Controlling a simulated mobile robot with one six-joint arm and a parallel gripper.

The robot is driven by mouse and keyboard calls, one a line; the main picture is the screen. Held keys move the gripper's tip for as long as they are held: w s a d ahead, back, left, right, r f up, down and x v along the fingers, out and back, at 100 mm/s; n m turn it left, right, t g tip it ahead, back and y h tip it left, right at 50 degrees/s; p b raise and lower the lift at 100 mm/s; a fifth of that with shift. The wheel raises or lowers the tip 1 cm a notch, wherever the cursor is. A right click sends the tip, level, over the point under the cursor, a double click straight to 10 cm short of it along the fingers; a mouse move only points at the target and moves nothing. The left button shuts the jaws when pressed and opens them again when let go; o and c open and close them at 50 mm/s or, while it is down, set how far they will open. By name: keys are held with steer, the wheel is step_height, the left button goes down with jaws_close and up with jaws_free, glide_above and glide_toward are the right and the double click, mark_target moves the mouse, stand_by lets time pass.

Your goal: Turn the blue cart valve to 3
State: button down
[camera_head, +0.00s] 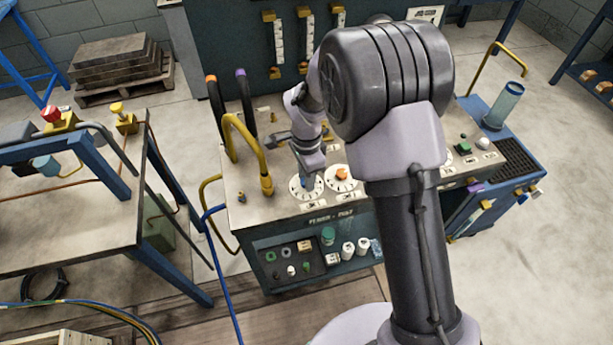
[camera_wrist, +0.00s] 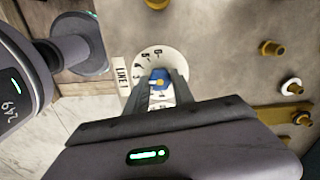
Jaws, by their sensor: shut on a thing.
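The blue valve (camera_wrist: 160,75) is a small blue knob with a yellow mark, in the middle of a white numbered dial (camera_wrist: 148,60) in the wrist view. A plate beside the dial reads LINE 1. My gripper (camera_wrist: 161,84) is shut on the blue valve, one finger on each side of it. In the head view my gripper (camera_head: 306,174) reaches down to the left dial (camera_head: 296,190) on the cart top (camera_head: 244,214). Only a bit of blue shows under the fingers there. The fingers hide part of the dial, and I cannot tell which number the valve points to.
A second dial with an orange knob (camera_head: 342,173) sits close to the right of the blue valve's dial. A yellow bent pipe (camera_head: 247,140) rises at the left of the cart top. A blue-framed table (camera_head: 70,225) stands left of the cart. Brass fittings (camera_wrist: 270,48) stud the panel in the wrist view.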

steer(key=c, duration=1.1)
jaws_free()
steer(key=shift+r, duration=0.1)
step_height(320, 180, up, 17)
steer(key=p, duration=0.5)
steer(key=shift+r+p, duration=0.15)
steer(key=shift+p, duration=0.15)
